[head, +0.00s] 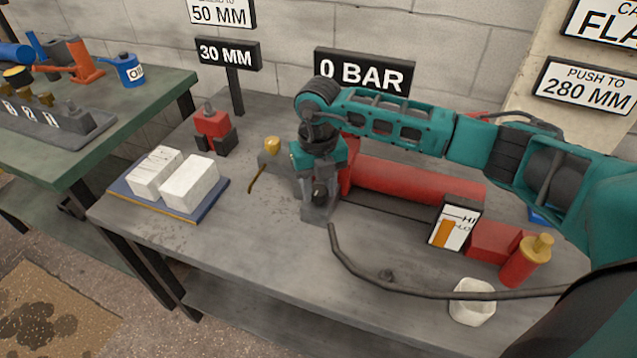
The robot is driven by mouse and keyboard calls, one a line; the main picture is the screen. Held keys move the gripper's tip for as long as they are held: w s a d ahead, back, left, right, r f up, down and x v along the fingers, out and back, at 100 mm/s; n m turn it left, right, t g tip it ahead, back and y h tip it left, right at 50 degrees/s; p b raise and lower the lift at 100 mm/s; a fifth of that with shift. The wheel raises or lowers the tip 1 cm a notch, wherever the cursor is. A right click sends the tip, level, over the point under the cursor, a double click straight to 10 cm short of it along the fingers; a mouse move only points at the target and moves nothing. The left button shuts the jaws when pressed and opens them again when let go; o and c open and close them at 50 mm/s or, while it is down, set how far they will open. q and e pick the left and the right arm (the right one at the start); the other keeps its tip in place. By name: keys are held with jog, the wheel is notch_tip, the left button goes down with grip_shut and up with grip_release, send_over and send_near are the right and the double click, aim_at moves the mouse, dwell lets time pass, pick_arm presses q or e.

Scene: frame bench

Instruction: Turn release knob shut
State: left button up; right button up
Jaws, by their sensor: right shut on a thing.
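My right arm comes in from the right, and its gripper (319,205) points down at the left end of a red pump cylinder (415,185) on the grey bench. The gripper is shut on a small part there. This part is mostly hidden by the gripper, and I take it to be the release knob. I cannot see how far it is turned. A brass-topped fitting (272,145) with a thin bent lever stands just left of the gripper, apart from it. My left gripper is not in view.
A black hose (375,285) curves across the bench front near a white cup (472,303). A gauge card (454,226) and a red brass-capped cylinder (524,262) stand right. White blocks (188,182) sit on a blue tray (124,189) left. A "0 BAR" sign (362,73) stands behind.

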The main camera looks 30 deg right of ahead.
aim_at(319, 191)
dwell(0.4)
jog(key=o, duration=1.1)
jog(key=shift+c, duration=0.2)
notch_tip(319, 191, up, 13)
jog(key=p, duration=0.1)
jog(key=shift+f, duration=0.1)
